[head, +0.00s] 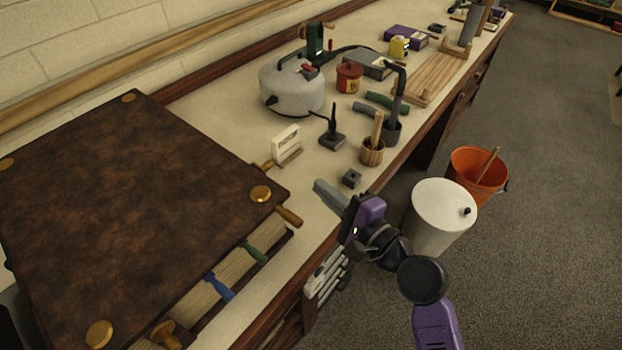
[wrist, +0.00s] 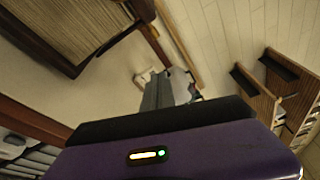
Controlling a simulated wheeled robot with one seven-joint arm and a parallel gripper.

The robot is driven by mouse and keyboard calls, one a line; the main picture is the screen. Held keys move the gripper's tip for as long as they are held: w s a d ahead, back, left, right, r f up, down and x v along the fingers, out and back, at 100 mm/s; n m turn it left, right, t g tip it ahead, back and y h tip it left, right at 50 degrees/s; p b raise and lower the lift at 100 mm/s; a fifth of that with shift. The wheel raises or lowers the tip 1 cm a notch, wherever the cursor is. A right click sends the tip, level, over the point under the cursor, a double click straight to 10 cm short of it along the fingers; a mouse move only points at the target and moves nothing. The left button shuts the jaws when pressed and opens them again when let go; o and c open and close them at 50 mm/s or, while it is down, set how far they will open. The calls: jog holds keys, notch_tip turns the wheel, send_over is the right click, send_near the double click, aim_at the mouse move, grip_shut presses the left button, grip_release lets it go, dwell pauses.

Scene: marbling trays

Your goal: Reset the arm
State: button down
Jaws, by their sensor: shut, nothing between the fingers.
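My gripper (head: 330,193) shows in the head view as grey fingers on a purple and black wrist, near the front edge of the workbench.
A large brown leather-topped book (head: 130,190) fills the left of the bench. A small dark block (head: 351,178), a wooden cup (head: 372,152) and a white kettle-like pot (head: 291,88) stand beyond my gripper. A white bin (head: 440,215) and an orange bucket (head: 478,175) stand on the floor.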

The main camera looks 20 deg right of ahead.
jog(key=shift+v, duration=1.1)
jog(key=shift+w, duration=0.1)
